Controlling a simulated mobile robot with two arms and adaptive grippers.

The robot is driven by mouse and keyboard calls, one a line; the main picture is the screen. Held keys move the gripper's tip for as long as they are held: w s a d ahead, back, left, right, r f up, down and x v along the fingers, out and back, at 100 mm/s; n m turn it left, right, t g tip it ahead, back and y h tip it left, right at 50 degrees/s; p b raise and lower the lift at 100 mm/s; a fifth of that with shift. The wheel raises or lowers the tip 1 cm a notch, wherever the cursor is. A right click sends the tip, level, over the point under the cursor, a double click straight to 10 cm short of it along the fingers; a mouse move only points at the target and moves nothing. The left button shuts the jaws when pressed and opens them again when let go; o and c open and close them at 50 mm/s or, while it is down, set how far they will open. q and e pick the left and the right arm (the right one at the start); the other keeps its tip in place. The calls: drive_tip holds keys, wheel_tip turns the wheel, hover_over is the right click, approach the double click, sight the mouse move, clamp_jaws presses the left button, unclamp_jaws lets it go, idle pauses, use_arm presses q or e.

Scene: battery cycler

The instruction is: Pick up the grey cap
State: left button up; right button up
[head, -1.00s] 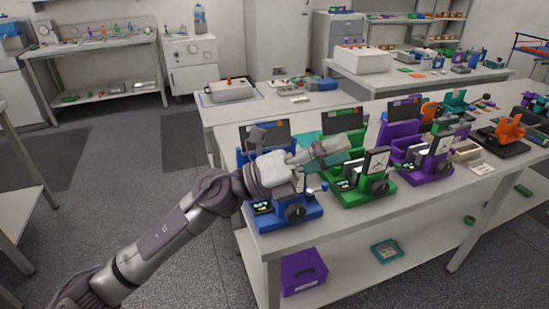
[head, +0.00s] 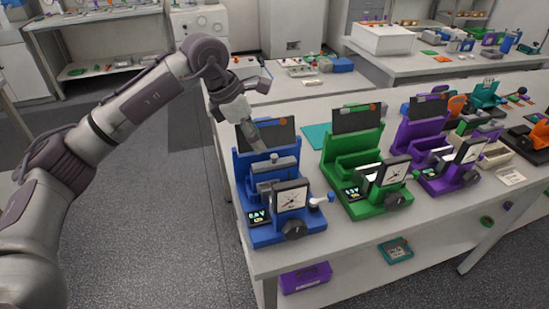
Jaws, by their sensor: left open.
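My left gripper (head: 256,142) reaches down from the upper left, just above and behind the blue battery cycler (head: 262,234). It is open, and I see nothing held in it; its fingertips are small and partly run together with the dark panel behind. A grey piece (head: 284,162) lies across the top of the blue cycler, just below and right of the fingertips. I cannot tell whether this piece is the grey cap. My right gripper is not in view.
A green cycler (head: 366,206) and a purple cycler (head: 436,183) stand to the right on the same white table (head: 345,238). A teal mat (head: 317,137) lies behind, between blue and green. A purple box (head: 305,276) and a teal tray (head: 397,250) sit on the lower shelf.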

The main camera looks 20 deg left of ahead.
sight(270, 163)
use_arm(q)
drive_tip(key=x, duration=0.3)
drive_tip(key=shift+w+a+r, duration=0.1)
drive_tip(key=shift+w+a, duration=0.05)
drive_tip(key=shift+w, duration=0.1)
drive_tip(key=shift+w+d+f+p, duration=0.15)
drive_tip(key=shift+d+f+p, duration=0.4)
drive_tip(key=shift+f+p, duration=0.3)
drive_tip(key=x, duration=0.2)
drive_tip(key=shift+d+f+p, duration=0.2)
drive_tip(key=shift+f+p, duration=0.05)
drive_tip(key=shift+p, duration=0.15)
drive_tip(key=shift+w+f, duration=0.2)
drive_tip(key=shift+f, duration=0.15)
drive_tip(key=shift+d+f, duration=0.1)
drive_tip(key=shift+f, duration=0.05)
drive_tip(key=c, duration=0.8)
drive_tip(key=shift+c, duration=0.7)
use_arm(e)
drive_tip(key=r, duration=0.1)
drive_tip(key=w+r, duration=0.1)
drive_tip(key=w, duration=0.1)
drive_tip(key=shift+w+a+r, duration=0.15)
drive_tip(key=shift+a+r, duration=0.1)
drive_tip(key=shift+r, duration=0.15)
